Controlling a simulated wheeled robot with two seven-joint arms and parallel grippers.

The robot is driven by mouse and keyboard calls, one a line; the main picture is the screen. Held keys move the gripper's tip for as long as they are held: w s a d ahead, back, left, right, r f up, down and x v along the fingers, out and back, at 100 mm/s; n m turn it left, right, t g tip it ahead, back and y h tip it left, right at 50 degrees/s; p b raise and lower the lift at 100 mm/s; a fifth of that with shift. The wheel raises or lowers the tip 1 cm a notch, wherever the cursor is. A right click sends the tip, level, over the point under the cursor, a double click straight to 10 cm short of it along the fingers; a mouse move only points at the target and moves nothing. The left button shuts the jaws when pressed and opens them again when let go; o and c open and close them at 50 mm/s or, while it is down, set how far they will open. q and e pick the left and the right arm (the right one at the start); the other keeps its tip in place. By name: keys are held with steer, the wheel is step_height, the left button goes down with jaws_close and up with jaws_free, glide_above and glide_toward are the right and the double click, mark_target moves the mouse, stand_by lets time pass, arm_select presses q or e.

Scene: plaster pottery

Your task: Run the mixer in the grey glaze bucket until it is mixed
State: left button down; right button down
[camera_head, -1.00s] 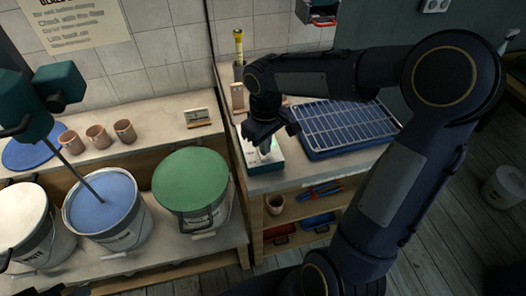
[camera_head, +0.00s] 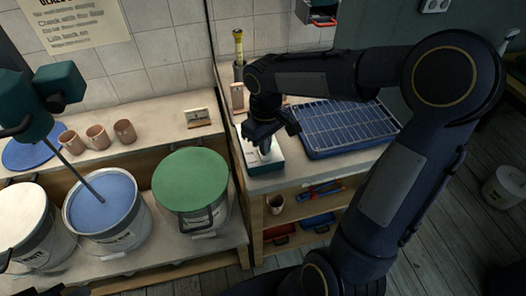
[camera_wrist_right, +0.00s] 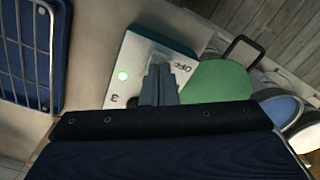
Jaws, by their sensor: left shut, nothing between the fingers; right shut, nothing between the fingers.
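The mixer (camera_head: 40,105) is dark green, with a thin shaft running down into an open white bucket (camera_head: 122,236) of blue glaze (camera_head: 100,200). I see no grey glaze; the leftmost white bucket (camera_head: 25,240) has a pale top. A white-topped control box (camera_head: 277,160) stands at the right counter's edge; in the right wrist view it (camera_wrist_right: 190,62) bears a lit green lamp (camera_wrist_right: 123,76), "OFF" and "3". My right gripper (camera_head: 264,150) is shut and empty, fingertips over the box; contact is unclear. My left gripper (camera_head: 50,291) barely shows at the bottom left edge, shut.
A bucket with a green lid (camera_head: 190,180) stands right of the blue one. Several clay cups (camera_head: 97,137) and a small card stand (camera_head: 198,117) are on the back ledge. A blue rack tray (camera_head: 345,125) lies right of the box. A shelf with tools is below.

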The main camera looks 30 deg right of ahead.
steer(key=shift+f+b, duration=0.8)
steer(key=shift+f, duration=0.25)
stand_by(0.4)
steer(key=shift+r, duration=0.2)
step_height(320, 180, up, 7)
steer(key=p, duration=0.6)
steer(key=shift+f, duration=0.1)
stand_by(0.4)
steer(key=s+a+r+m+t+y, duration=0.2)
steer(key=s, duration=0.6)
steer(key=s+a+r+m+t+y, duration=0.1)
steer(key=s+a+m+t, duration=0.1)
steer(key=s, duration=0.7)
steer(key=shift+r+m+t+y, duration=0.4)
steer(key=shift+m+t, duration=0.1)
steer(key=shift+t, duration=0.3)
